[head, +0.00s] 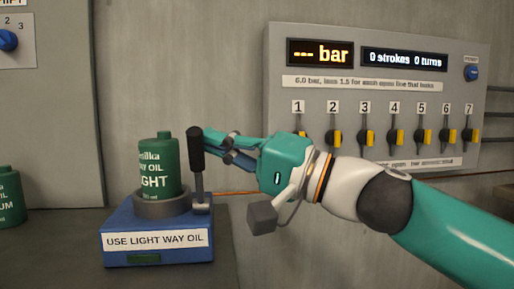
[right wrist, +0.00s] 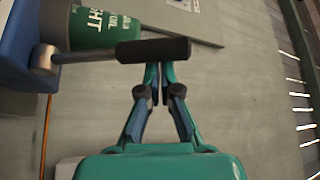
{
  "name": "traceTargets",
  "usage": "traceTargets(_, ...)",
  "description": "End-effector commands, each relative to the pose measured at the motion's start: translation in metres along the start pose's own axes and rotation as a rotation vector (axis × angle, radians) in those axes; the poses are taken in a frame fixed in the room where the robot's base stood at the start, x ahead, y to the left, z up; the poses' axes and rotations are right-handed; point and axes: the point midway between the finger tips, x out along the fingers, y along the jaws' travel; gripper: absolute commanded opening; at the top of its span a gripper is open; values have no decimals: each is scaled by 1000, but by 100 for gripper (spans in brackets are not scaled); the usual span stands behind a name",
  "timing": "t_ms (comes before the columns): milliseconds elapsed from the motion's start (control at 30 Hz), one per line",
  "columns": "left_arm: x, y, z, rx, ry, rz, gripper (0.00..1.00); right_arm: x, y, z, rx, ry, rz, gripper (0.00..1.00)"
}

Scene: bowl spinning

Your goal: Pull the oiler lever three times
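The oiler is a blue base (head: 158,255) labelled "USE LIGHT WAY OIL", with a green bottle marked "LIGHT" (head: 158,172) upright in its grey collar. Its lever, with a black handle (head: 196,150), stands nearly upright on the base's right side. The handle (right wrist: 152,50) lies across the right wrist view, its metal pivot end at left. My right gripper (head: 208,140) reaches in from the right at handle height. Its fingers (right wrist: 159,68) are drawn together, tips right at the handle's edge; contact cannot be told. My left gripper is out of view.
A grey panel (head: 460,75) on the wall reads "--- bar" and "0 strokes 0 turns", above a row of numbered yellow-and-black valves. Another green bottle (head: 10,198) stands at the far left. A grey cabinet (head: 60,115) with a blue knob is behind it.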

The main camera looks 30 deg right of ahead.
Motion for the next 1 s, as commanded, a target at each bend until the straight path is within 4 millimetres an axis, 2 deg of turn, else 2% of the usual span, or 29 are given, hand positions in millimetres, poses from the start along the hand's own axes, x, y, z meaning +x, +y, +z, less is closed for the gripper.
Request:
traceTargets(200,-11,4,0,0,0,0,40,4,-6,-34,1,13,4,0)
traceTargets(400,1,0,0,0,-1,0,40,-49,0,-31,-1,19,3,0)
traceTargets(600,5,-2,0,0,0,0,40,-82,2,-31,0,17,4,0)
traceTargets(800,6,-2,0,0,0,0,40,-95,1,-30,0,14,2,0)
traceTargets(1000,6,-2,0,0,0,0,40,-96,1,-30,1,12,1,0)
